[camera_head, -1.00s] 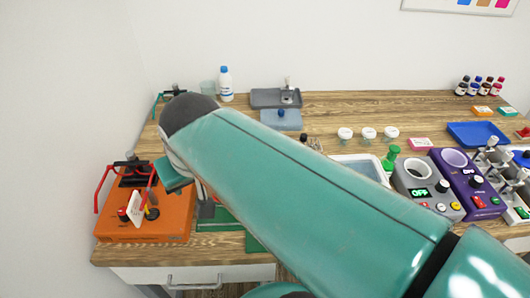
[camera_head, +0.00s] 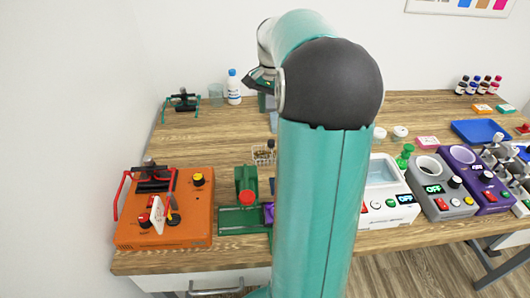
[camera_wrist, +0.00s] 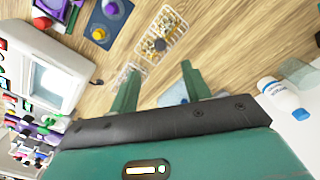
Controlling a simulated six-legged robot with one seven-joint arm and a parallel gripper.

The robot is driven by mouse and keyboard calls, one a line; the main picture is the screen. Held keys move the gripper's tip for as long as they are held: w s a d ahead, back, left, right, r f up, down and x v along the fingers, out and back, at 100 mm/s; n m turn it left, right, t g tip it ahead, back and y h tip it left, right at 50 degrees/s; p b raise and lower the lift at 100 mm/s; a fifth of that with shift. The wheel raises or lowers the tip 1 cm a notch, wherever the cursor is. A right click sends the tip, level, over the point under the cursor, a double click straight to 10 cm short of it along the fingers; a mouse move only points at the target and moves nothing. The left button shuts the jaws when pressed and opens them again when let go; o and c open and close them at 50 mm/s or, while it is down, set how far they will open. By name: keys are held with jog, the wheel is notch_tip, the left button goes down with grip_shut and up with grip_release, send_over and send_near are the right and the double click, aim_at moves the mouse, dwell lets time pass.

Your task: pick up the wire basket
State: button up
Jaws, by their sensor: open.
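A small wire basket (camera_head: 264,155) with brown bits in it stands on the wooden table, left of my arm in the head view. In the wrist view, what looks like this wire basket (camera_wrist: 162,36) lies beyond my fingertips, light-framed and holding small brown and white pieces. My gripper (camera_wrist: 160,68) is open and empty, its two green fingers spread, with bare table between them and the basket. In the head view my gripper (camera_head: 260,82) is partly hidden behind my arm. A second pale wire-like item (camera_wrist: 126,76) shows beside the left finger, partly covered by it.
An orange device (camera_head: 190,222) stands at the table's left, a green device (camera_head: 247,190) right of it. A white bath unit (camera_head: 388,205) is right of my arm. A white bottle (camera_head: 233,88) stands at the back. The left-middle table is largely clear.

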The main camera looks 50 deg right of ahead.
aim_at(271, 141)
notch_tip(271, 141, down, 8)
jog(key=shift+d+f, duration=0.1)
jog(key=shift+f, duration=2.8)
jog(key=shift+c, duration=0.5)
grip_shut()
